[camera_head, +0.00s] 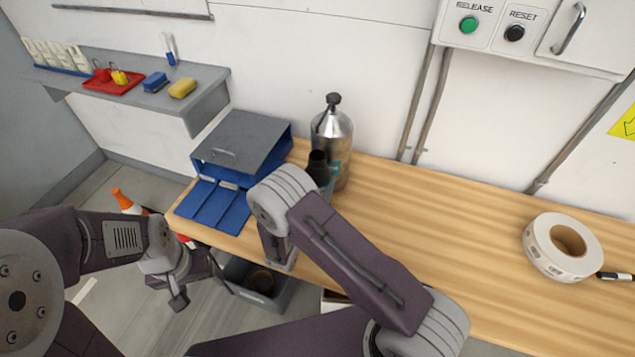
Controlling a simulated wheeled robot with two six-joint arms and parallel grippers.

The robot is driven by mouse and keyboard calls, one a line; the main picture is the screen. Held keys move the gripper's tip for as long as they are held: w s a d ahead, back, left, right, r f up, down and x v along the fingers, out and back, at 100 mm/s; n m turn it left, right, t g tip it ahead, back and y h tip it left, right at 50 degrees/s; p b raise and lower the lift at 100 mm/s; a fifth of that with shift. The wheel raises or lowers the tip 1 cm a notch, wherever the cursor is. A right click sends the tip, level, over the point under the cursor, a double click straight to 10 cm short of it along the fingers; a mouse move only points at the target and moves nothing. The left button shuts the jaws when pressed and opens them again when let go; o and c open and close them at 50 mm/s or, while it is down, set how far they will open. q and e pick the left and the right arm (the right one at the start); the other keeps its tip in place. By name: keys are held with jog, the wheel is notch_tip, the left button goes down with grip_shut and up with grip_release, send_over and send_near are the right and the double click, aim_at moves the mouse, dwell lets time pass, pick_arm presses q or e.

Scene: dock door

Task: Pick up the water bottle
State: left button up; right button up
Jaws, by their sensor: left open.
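The water bottle (332,127) is a steel bottle with a black cap. It stands upright at the back of the wooden bench, just right of the grey and blue document tray. My left gripper (204,290) is open and empty, low at the left, in front of the bench edge and well away from the bottle.
A label roll (538,250) and a marker (614,276) lie at the right. A bin (292,292) and a cone (122,198) are below. The bench's middle is clear.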

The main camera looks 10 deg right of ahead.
aim_at(318, 171)
jog(key=shift+r, duration=0.7)
notch_tip(318, 171, up, 3)
jog(key=shift+s+f+p, duration=0.1)
jog(key=shift+f+p, duration=0.05)
jog(key=shift+p, duration=0.15)
jog(key=s+d+r+p, duration=0.1)
jog(key=s+d+r, duration=0.1)
jog(key=s, duration=0.3)
jog(key=s+d+r+p, duration=0.2)
jog(key=s+d+r, duration=0.1)
jog(key=s+r, duration=0.1)
jog(key=shift+s+r, duration=0.35)
jog(key=shift+s, duration=0.35)
dwell(1.6)
